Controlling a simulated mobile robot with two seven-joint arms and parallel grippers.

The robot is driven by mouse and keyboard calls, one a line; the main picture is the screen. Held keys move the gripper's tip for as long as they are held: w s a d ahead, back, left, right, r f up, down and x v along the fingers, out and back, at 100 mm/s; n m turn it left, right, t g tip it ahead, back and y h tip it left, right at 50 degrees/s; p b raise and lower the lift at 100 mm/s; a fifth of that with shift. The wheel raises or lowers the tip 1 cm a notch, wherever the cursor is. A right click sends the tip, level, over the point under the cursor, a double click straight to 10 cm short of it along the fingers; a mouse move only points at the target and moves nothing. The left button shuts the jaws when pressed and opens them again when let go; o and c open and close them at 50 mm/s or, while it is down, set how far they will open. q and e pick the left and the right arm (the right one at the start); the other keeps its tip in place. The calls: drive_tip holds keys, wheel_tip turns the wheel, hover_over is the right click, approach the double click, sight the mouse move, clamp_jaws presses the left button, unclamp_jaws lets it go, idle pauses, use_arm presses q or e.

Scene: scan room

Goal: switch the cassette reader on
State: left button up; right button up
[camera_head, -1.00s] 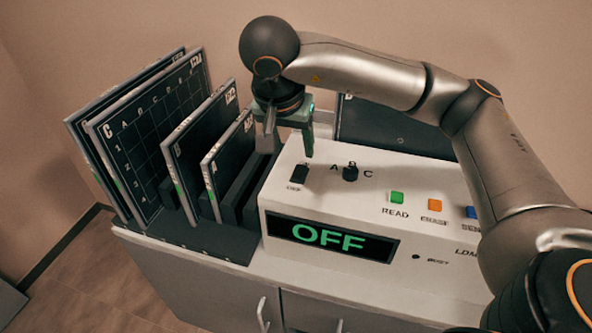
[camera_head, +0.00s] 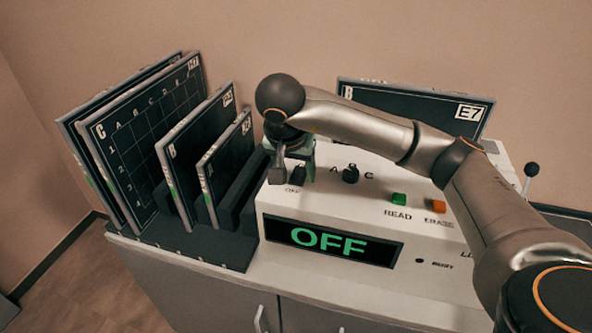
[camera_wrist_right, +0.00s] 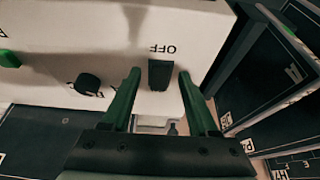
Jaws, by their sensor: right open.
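The cassette reader (camera_head: 440,268) is a white box with a display (camera_head: 332,242) that reads OFF in green. Its dark power switch (camera_head: 297,177) is at the left end of the top panel, by a small OFF label. My right gripper (camera_head: 293,172) is open and low over this switch. In the right wrist view the switch (camera_wrist_right: 160,75) lies between the two green fingers, with a gap on each side. Whether the fingertips touch the panel I cannot tell. My left gripper is not in view.
A black A-B-C knob (camera_head: 351,174) is right of the switch, then a green READ button (camera_head: 399,199) and an orange ERASE button (camera_head: 439,207). Dark cassettes (camera_head: 150,140) stand in a rack at left. Another cassette (camera_head: 410,112), marked E7, stands behind my right arm.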

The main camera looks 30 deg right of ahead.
drive_tip(key=c, duration=0.9)
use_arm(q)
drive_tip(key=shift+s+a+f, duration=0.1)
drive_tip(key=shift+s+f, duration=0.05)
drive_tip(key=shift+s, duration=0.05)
use_arm(e)
clamp_jaws()
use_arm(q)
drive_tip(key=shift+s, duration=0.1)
